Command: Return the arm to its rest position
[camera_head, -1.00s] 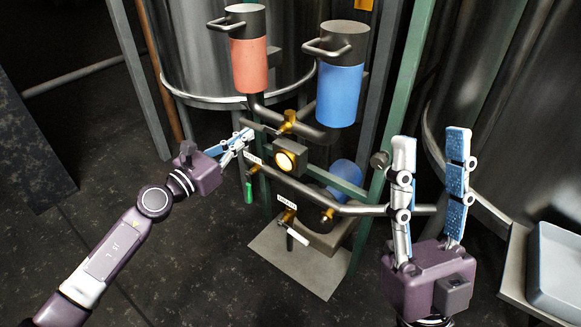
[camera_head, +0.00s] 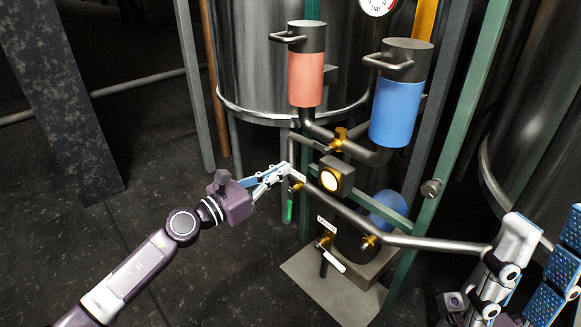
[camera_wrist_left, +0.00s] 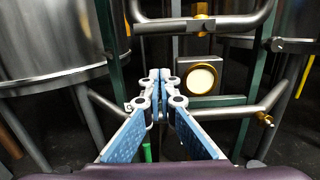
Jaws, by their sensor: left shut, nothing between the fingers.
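My left gripper (camera_head: 280,174) reaches in from the left in the head view, its fingers together and empty, close in front of the pipe frame. In the left wrist view its blue-padded fingers (camera_wrist_left: 160,80) meet at the tips with nothing between them. My right gripper (camera_head: 540,262) is at the lower right of the head view, fingers pointing up and spread apart, with nothing between them. It is partly cut off by the picture's edge.
A steel tank (camera_head: 262,60) stands behind. Floor (camera_head: 150,210) is free at left.

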